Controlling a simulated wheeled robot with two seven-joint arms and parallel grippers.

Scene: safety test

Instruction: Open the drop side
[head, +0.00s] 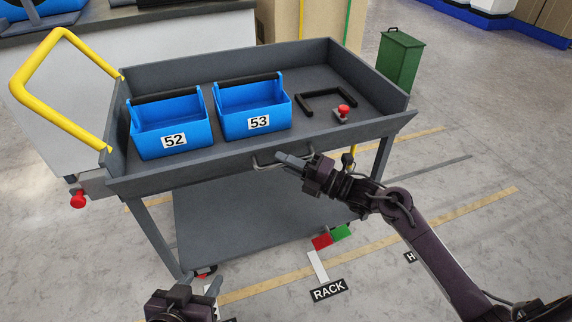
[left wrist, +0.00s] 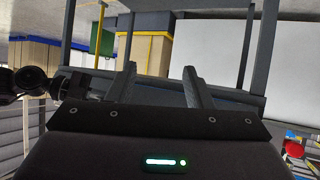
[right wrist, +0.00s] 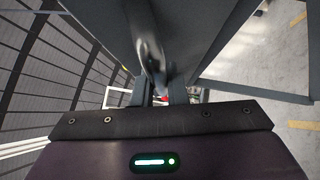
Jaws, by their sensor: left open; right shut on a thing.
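The grey cart's drop side (head: 215,155) is the long panel facing me, with a small metal handle (head: 262,163) near its middle. I cannot tell exactly how far the panel leans. My right gripper (head: 287,159) is shut on the handle; the metal handle (right wrist: 150,55) also shows close up between its fingers in the right wrist view. My left gripper (head: 198,290) is open and empty, low in front of the cart at the bottom of the head view. A red knob (head: 78,201) sticks out at the cart's left end.
Blue bins 52 (head: 170,128) and 53 (head: 252,110) stand in the cart tray, with a black bracket (head: 325,97) and another red knob (head: 343,110). A yellow push handle (head: 30,65) rises at left. A green bin (head: 399,60) stands behind right. Open floor lies right.

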